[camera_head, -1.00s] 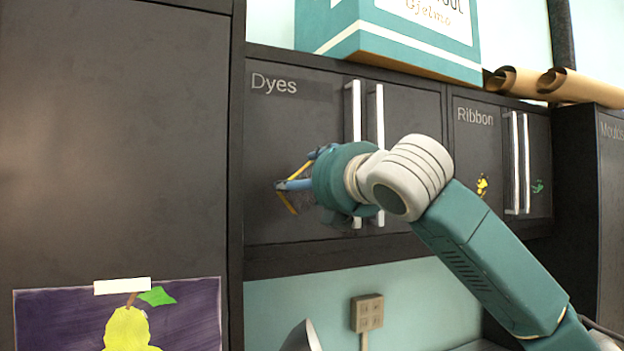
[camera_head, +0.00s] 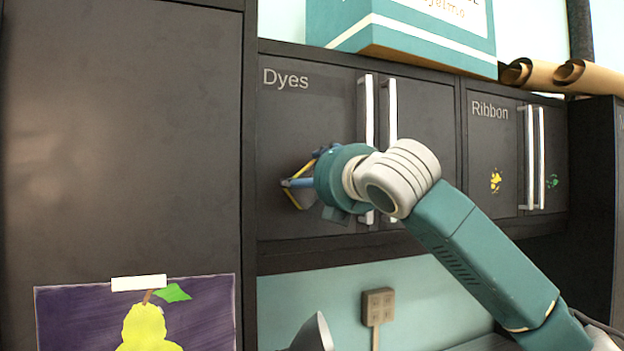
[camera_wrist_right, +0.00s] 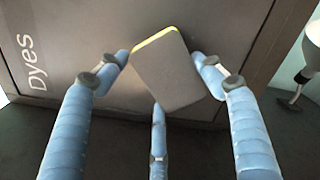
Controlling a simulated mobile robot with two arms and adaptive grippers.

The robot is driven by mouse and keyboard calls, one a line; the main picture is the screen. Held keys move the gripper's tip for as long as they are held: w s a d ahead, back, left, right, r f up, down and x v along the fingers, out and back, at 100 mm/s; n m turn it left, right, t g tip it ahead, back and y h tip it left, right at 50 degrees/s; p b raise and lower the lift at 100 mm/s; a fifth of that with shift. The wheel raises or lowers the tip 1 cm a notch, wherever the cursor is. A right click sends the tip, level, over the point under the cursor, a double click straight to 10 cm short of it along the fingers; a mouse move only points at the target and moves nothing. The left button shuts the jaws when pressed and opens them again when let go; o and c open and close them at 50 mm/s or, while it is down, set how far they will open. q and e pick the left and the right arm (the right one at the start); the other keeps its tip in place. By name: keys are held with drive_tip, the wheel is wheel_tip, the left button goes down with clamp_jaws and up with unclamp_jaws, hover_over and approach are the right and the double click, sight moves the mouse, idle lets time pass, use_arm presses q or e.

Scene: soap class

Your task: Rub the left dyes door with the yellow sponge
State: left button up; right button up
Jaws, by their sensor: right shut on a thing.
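The left dyes door (camera_head: 283,125) is a dark panel labelled "Dyes", with a long white handle (camera_head: 369,110) at its right edge. It also fills the upper left of the wrist view (camera_wrist_right: 90,25). My right gripper (camera_head: 299,182) is at the lower middle of this door, its blue fingers shut on the sponge (camera_head: 296,198). In the wrist view the sponge (camera_wrist_right: 168,75) shows a grey face and a yellow edge, tilted between the fingertips. It is at or very near the door; contact is hard to confirm. My left gripper is not in view.
The ribbon cupboard (camera_head: 497,150), with yellow and green stains, is to the right. A pear picture (camera_head: 215,310) hangs at lower left. A socket (camera_head: 378,305) is on the wall below.

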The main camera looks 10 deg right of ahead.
drive_tip(key=shift+w+a+p, duration=0.15)
drive_tip(key=shift+w+p, duration=0.65)
drive_tip(key=shift+w, duration=0.05)
drive_tip(key=shift+w+d+p, duration=0.15)
drive_tip(key=shift+d+p, duration=0.4)
drive_tip(key=shift+d, duration=0.5)
drive_tip(key=shift+w+d+p, duration=0.1)
drive_tip(key=shift+d+p, duration=0.4)
drive_tip(key=shift+d, duration=0.55)
drive_tip(key=shift+w+a+r+p, duration=0.1)
drive_tip(key=shift+w+a+p, duration=0.05)
drive_tip(key=shift+p, duration=0.3)
drive_tip(key=shift+s+a+p, duration=0.2)
drive_tip(key=shift+a, duration=0.85)
drive_tip(key=shift+s+a+p, duration=0.2)
drive_tip(key=shift+a, duration=0.8)
drive_tip(key=shift+s+d+b, duration=0.2)
drive_tip(key=shift+s+b, duration=0.1)
drive_tip(key=shift+s, duration=0.65)
drive_tip(key=shift+s+d+b, duration=0.25)
drive_tip(key=shift+s, duration=0.65)
drive_tip(key=shift+s+d+b, duration=0.2)
drive_tip(key=shift+s+b, duration=0.1)
drive_tip(key=shift+s, duration=0.65)
